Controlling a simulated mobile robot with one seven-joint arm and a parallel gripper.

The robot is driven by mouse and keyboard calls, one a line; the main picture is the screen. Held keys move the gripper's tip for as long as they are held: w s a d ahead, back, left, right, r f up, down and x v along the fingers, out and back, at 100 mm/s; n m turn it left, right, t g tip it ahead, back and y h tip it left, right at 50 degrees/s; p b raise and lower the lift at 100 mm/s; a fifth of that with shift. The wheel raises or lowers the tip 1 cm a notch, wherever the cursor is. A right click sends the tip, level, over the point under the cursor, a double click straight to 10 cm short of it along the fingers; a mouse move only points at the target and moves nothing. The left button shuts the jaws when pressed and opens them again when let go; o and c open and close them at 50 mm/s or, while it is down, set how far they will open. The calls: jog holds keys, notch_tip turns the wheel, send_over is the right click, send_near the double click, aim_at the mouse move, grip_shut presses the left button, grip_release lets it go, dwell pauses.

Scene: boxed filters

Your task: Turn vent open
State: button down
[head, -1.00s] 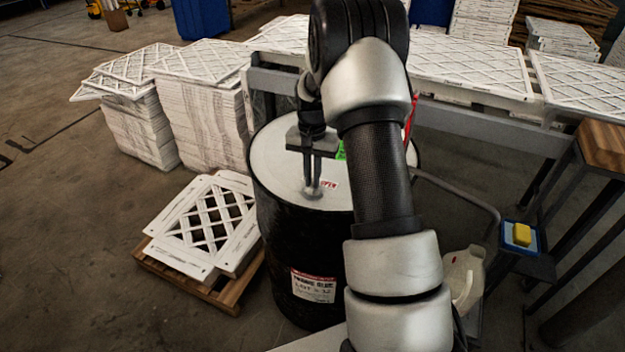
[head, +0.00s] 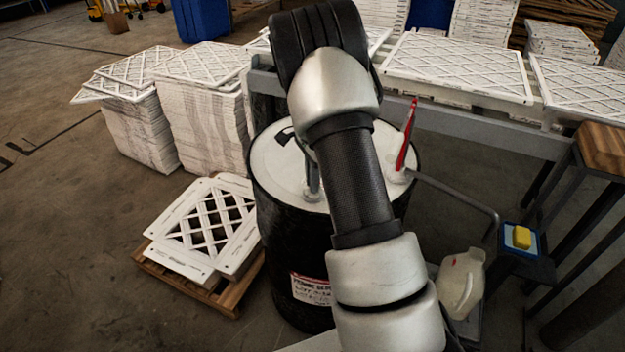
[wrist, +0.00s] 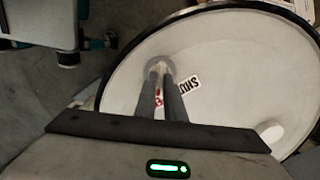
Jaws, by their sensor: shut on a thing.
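The vent (wrist: 157,62) is a small round pale fitting near the rim of the white lid (wrist: 220,65) of a black drum (head: 285,240). My gripper (wrist: 163,72) is shut on the vent, its two dark fingers reaching down to it. In the head view my gripper (head: 313,188) is partly hidden by my arm, and so is the vent. A label reading "SHUT" (wrist: 187,88) lies on the lid just right of the fingers. A red-lettered label (wrist: 158,100) is mostly hidden behind the fingers.
A white cap (wrist: 270,131) sits elsewhere on the lid. A red upright part (head: 406,135) stands at the lid's right side. A white jug (head: 462,283) is right of the drum. Stacked white filter frames (head: 205,115) and a low pallet (head: 222,295) stand left.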

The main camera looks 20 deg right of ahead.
jog(key=shift+m, duration=0.5)
jog(key=c, duration=1.8)
grip_release()
jog(key=shift+c, duration=0.2)
notch_tip(320, 180, up, 18)
jog(key=shift+f+p, duration=0.25)
jog(key=shift+p, duration=0.15)
